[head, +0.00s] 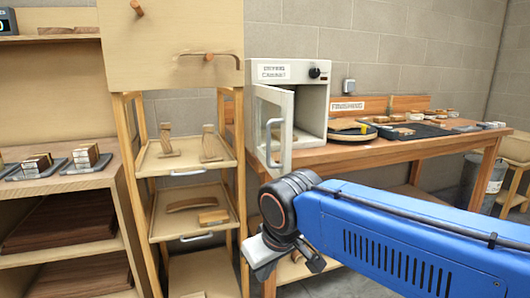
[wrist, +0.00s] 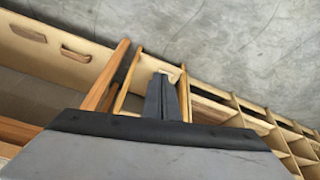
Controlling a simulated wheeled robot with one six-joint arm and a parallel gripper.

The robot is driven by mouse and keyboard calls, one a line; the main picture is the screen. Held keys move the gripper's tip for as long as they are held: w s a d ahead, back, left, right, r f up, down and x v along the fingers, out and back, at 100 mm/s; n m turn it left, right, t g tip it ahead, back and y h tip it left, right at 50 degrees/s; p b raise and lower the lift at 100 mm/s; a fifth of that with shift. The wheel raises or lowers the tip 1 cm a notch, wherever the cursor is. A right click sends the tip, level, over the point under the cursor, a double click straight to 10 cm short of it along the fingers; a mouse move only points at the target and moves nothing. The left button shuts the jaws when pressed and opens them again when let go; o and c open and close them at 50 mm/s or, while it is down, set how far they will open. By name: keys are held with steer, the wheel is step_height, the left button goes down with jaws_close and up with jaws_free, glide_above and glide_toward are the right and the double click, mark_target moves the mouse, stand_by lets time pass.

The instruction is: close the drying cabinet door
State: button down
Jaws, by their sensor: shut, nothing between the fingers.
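The drying cabinet (head: 316,72) is a white box with a label and a dark knob, standing on the left end of the wooden bench. Its door (head: 288,104), with a window and a curved metal handle (head: 272,142), hangs open, swung out toward the front from the left side. The cabinet's inside shows to the right of the door. My gripper (head: 263,272) is below and in front of the door, apart from it, in front of the bench. In the wrist view, its fingers (wrist: 162,98) are together with nothing between them.
A wooden rack (head: 190,165) with pull-out trays stands left of the bench (head: 400,150). Right of the cabinet lie a round yellow-edged plate (head: 352,132) and a dark mat with wooden pieces. Shelves with blocks stand at far left. The wrist view shows grey floor and wooden shelving.

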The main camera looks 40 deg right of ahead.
steer(key=w+d+r+m+g+h, duration=0.1)
steer(key=w+d+r+h, duration=0.15)
steer(key=r, duration=0.65)
steer(key=w+d+r+m+h, duration=0.1)
steer(key=w+r, duration=0.2)
steer(key=r, duration=0.6)
steer(key=m+g+h, duration=0.1)
steer(key=m+h, duration=0.2)
glide_toward(283, 159)
steer(key=shift+x, duration=2.4)
steer(key=shift+w+a, duration=0.1)
steer(key=shift+w, duration=0.05)
